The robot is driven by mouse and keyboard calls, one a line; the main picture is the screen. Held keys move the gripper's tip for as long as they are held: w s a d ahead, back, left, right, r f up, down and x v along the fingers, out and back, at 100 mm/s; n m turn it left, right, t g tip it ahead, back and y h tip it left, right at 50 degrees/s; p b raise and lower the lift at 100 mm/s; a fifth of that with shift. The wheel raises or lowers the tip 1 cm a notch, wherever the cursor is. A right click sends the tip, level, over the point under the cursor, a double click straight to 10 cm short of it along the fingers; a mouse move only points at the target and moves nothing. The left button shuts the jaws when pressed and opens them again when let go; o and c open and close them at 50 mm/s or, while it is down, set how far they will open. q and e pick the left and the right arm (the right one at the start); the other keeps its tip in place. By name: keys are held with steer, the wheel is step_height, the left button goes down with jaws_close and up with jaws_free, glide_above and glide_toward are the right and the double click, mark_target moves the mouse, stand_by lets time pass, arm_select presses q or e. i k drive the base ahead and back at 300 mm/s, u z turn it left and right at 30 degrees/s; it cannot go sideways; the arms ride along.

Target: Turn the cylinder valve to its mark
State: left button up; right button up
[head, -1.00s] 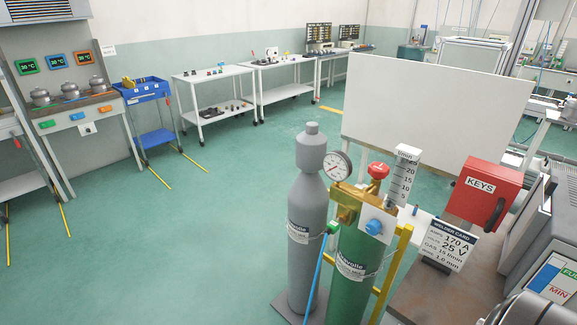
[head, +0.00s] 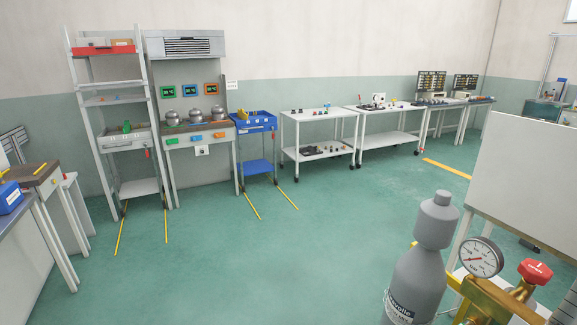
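The cylinder valve has a red handwheel (head: 535,271) with a white mark on top, at the lower right of the head view. It sits on a brass body (head: 492,303) beside a round pressure gauge (head: 479,258) with a white face. A grey gas cylinder (head: 420,280) stands upright just left of the gauge. The green cylinder under the valve is below the picture's edge. Whether the handwheel lines up with a mark cannot be told. Neither of my grippers is in view.
A white board (head: 525,185) stands behind the valve at the right. Along the back are white tables (head: 318,115), a blue cart (head: 254,122), a burner station with pots (head: 195,134) and a grey shelf rack (head: 110,100). The green floor in the middle is open.

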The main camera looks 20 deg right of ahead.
mark_target(535, 272)
steer(key=u, duration=0.05)
steer(key=i, duration=3.9)
steer(key=z, duration=5.15)
